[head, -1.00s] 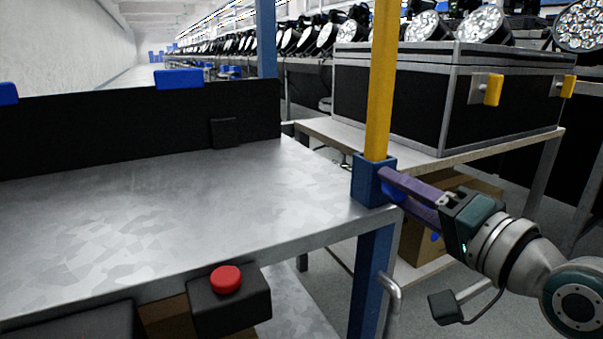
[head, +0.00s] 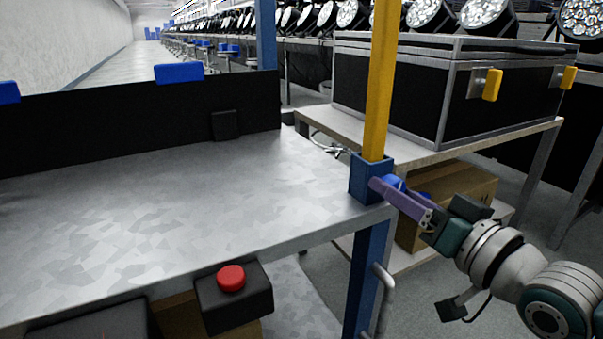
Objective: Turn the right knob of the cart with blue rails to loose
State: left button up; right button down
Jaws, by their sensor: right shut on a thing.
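The cart (head: 200,210) has a grey metal top and blue corner posts (head: 365,265). At its front right corner a yellow upright (head: 379,85) stands in a blue collar (head: 362,178). A blue knob (head: 394,182) sticks out of the right side of this collar, partly hidden by the purple fingers. My right gripper (head: 384,186) comes in from the right and is shut on the knob, its fingers rolled so that one largely covers the other. My left gripper is not in view.
A black flight case (head: 400,95) with yellow latches stands on a table behind, with a cardboard box (head: 465,190) below. A red button (head: 231,277) on a black box is at the cart's front edge. The cart top is mostly bare.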

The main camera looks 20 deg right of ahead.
dwell(0.4)
jog(key=shift+c, duration=2.3)
grip_release()
jog(key=s+p, duration=0.3)
jog(key=s, duration=0.7)
jog(key=shift+d+p, duration=0.3)
jog(key=shift+d, duration=0.1)
